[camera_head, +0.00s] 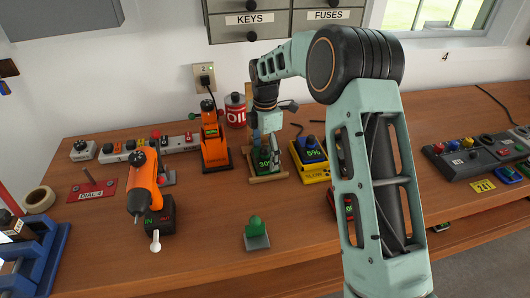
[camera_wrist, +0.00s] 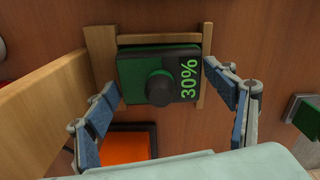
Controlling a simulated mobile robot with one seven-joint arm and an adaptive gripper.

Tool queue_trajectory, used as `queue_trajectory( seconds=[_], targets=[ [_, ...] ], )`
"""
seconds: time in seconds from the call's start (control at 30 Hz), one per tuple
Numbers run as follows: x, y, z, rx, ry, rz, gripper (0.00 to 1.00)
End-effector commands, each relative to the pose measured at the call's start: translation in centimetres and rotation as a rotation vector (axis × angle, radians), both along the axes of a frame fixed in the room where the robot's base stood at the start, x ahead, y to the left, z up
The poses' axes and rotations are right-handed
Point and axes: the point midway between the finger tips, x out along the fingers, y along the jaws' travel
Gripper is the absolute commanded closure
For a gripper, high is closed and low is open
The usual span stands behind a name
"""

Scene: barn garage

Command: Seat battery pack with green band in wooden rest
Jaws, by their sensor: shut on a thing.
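The battery pack with the green band (camera_wrist: 140,68) shows a green 30% and a dark round knob on top. It also shows small in the head view (camera_head: 264,158). In the head view my gripper (camera_head: 265,142) points down from above. The wooden rest (camera_head: 268,179) is under and around the pack. In the wrist view, the rest's rail (camera_wrist: 165,39) runs along the pack's far side. The pack looks level within the rest; whether its underside touches the bottom is hidden.
An orange charger (camera_head: 215,150) stands close left of the rest, a yellow charger (camera_head: 315,172) with a blue 5% pack close right. An orange drill (camera_head: 148,185) is at left front. A green knobbed block (camera_head: 256,232) is in front. My arm hides part of the bench's right side.

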Motion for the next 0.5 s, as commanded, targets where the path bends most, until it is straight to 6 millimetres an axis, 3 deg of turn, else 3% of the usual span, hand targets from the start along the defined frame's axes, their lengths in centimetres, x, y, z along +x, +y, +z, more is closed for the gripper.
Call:
queue_trajectory(
  seconds=[0.23, 0.27, 0.4, 0.5],
  targets=[
    [0.03, 0.01, -0.27, 0.0, -0.001, 0.0, 0.6],
    [0.04, 0.01, -0.21, 0.0, -0.001, 0.0, 0.2],
    [0.03, 0.01, -0.22, 0.0, -0.001, 0.0, 0.04],
    [0.02, 0.01, -0.23, 0.0, -0.001, 0.0, 0.03]
  ],
)
